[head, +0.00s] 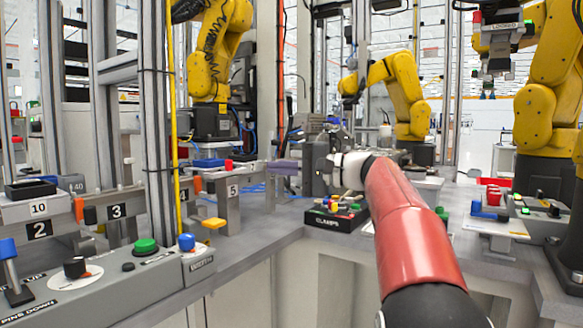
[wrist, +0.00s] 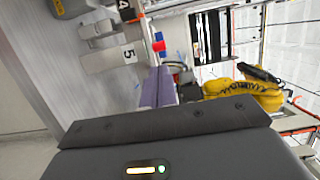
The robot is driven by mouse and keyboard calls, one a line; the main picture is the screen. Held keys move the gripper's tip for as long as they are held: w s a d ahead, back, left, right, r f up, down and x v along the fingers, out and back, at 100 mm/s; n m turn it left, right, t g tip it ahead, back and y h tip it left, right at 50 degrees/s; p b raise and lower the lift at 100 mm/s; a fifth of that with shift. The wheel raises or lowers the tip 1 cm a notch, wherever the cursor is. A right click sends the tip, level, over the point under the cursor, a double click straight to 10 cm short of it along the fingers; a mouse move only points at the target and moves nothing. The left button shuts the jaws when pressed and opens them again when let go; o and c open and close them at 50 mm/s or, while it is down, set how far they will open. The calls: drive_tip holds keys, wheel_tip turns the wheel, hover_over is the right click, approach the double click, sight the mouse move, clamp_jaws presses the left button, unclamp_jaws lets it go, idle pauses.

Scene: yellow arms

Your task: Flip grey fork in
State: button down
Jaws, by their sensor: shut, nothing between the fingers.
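A purple-grey flat bar (head: 283,168), which looks like the grey fork, sticks out beside the post marked 5 in the head view. It also shows in the wrist view (wrist: 157,88), just beyond my gripper's dark edge. Its fork shape cannot be made out. My gripper (head: 322,166) is at the end of the red arm, just right of the bar, shut and empty. I cannot tell whether it touches the bar. In the wrist view, the dark gripper body fills the bottom and may hide the bar's near end.
A black box labelled CLAMPS (head: 335,218) with coloured knobs stands below my gripper. A control panel (head: 110,285) is at front left. Several yellow robot arms (head: 545,115) stand behind.

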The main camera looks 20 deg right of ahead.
sight(226, 167)
drive_tip(key=x, duration=0.8)
drive_tip(key=shift+a+p, duration=0.2)
drive_tip(key=shift+p, duration=0.25)
drive_tip(key=shift+w, duration=0.1)
drive_tip(key=shift+w+a+r+p, duration=0.1)
drive_tip(key=shift+w+a+p, duration=0.65)
drive_tip(key=shift+w, duration=0.3)
